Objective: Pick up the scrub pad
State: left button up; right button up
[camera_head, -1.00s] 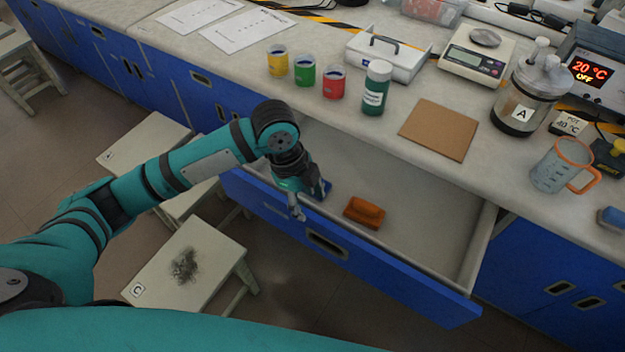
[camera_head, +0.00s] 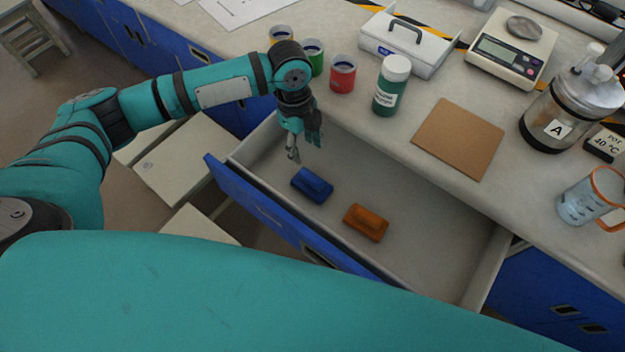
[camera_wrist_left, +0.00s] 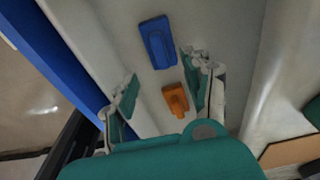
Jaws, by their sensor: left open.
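Two small blocks with raised grips lie in the open drawer: a blue one (camera_head: 312,185) and an orange one (camera_head: 366,222). I cannot tell from their look which is the scrub pad. My left gripper (camera_head: 302,152) hangs over the back left part of the drawer, behind and a little left of the blue block, apart from both. In the left wrist view its jaws (camera_wrist_left: 163,88) are spread and empty, with the blue block (camera_wrist_left: 158,42) and the orange block (camera_wrist_left: 175,98) seen beyond and between them. My right gripper is in neither view.
The drawer (camera_head: 425,262) is pulled out under the counter, its right part bare. Pale stools (camera_head: 185,165) stand left of the drawer.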

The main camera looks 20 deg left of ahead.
pick_arm(q)
send_over(312, 176)
jog(key=a, duration=0.1)
jog(key=f, duration=0.6)
jog(key=shift+w+a+f, duration=0.15)
jog(key=shift+w, duration=0.2)
jog(key=f, duration=0.3)
jog(key=d+f, duration=0.1)
jog(key=shift+s+d+f, duration=0.1)
jog(key=shift+s+f, duration=0.05)
jog(key=shift+s, duration=0.25)
jog(key=shift+f, duration=0.65)
grip_shut()
